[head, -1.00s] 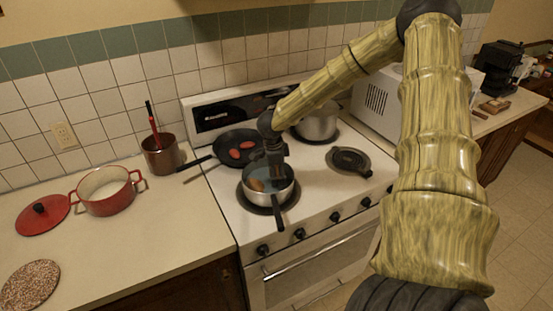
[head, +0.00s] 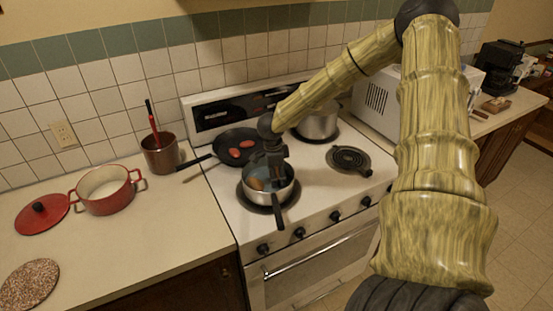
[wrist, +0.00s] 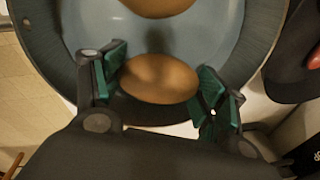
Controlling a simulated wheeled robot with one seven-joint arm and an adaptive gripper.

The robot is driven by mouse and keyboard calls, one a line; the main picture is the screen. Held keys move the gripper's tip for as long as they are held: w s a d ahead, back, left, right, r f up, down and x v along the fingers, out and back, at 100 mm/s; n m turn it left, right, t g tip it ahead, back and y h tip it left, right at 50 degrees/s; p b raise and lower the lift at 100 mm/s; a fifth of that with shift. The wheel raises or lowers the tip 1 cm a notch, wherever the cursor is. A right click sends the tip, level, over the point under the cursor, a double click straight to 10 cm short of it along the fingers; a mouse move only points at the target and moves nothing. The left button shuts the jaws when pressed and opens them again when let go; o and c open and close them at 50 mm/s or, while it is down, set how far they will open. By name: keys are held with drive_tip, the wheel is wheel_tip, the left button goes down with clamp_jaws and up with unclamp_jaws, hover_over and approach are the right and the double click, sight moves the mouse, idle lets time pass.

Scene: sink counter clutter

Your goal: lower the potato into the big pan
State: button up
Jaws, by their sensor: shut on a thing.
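The big pan (head: 287,192), a steel pan with a bluish inside and a dark handle, stands on the front left burner. In the wrist view its wall (wrist: 262,35) curves around my gripper. My gripper (wrist: 160,85) is shut on a brown potato (wrist: 158,80), with a green pad at each end of it. The held potato is over the near part of the pan's inside; whether it touches the bottom I cannot tell. A second brown potato (wrist: 158,6) lies in the pan, cut off by the top edge; it shows in the head view (head: 256,183).
A black skillet (head: 222,153) with two red items is just behind. A red pot (head: 106,203) and a brown pot (head: 160,160) stand on the left counter.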

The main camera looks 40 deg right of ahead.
drive_tip(key=shift+f+b, duration=0.35)
drive_tip(key=shift+f, duration=0.4)
idle(0.7)
idle(0.3)
drive_tip(key=o, duration=1.2)
drive_tip(key=shift+s+a+r, duration=0.15)
drive_tip(key=shift+a+r, duration=0.15)
drive_tip(key=shift+r, duration=1.65)
drive_tip(key=shift+s+a+r, duration=0.1)
drive_tip(key=shift+a+r, duration=0.2)
drive_tip(key=shift+r, duration=1.7)
drive_tip(key=shift+s+a+r, duration=0.15)
drive_tip(key=shift+a+r, duration=0.15)
drive_tip(key=shift+r, duration=1.65)
